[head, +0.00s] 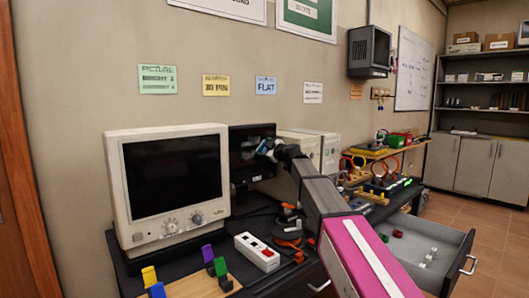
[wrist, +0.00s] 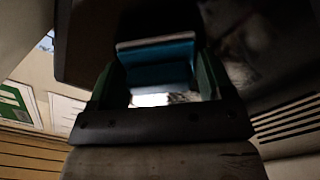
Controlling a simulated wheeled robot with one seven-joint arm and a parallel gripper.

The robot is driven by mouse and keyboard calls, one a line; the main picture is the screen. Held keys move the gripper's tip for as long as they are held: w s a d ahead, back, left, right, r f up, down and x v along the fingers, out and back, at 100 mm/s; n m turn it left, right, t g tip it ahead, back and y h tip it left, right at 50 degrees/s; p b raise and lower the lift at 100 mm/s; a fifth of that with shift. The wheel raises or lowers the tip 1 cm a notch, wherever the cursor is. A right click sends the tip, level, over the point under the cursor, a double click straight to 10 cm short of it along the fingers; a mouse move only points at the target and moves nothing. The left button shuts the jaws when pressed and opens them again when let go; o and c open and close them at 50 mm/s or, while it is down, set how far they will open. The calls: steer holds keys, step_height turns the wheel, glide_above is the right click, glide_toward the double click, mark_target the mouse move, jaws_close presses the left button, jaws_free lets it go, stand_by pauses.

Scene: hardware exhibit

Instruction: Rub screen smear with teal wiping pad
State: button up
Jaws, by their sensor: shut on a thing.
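The flat black screen (head: 240,172) stands behind the cream monitor, at the middle of the head view. My gripper (head: 266,148) is at its upper right part, shut on the teal wiping pad (head: 263,143). In the wrist view the pad (wrist: 158,62) sits between the two fingers of my gripper (wrist: 160,78), with the dark screen (wrist: 85,45) close beyond it. A pale, cloudy smear (wrist: 247,40) shows on the screen to the right of the pad. I cannot tell whether the pad touches the screen. My arm hides part of the screen's right side.
The cream monitor (head: 172,180) stands close left of the screen. A white power strip (head: 257,252), an orange-and-black item (head: 288,234) and coloured blocks (head: 208,255) lie in front on the desk. An open grey drawer (head: 425,250) juts out at the right.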

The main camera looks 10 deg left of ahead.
mark_target(251, 142)
steer(key=shift+a+r, duration=0.1)
steer(key=shift+r, duration=0.4)
steer(key=shift+s+a, duration=0.8)
steer(key=shift+s, duration=0.2)
steer(key=shift+s+a, duration=0.75)
steer(key=shift+s, duration=0.25)
steer(key=shift+s+a, duration=0.8)
steer(key=shift+s, duration=0.2)
steer(key=shift+s+a, duration=1.3)
steer(key=shift+s, duration=0.05)
steer(key=shift+r, duration=0.85)
steer(key=shift+w+d+r, duration=0.1)
steer(key=shift+w+d, duration=0.7)
steer(key=shift+w, duration=0.25)
steer(key=shift+w+d, duration=0.75)
steer(key=shift+w, duration=0.25)
steer(key=shift+w+d, duration=2.2)
steer(key=shift+w, duration=0.1)
steer(key=shift+s+d, duration=0.1)
steer(key=shift+s, duration=0.05)
steer(key=shift+v, duration=2.85)
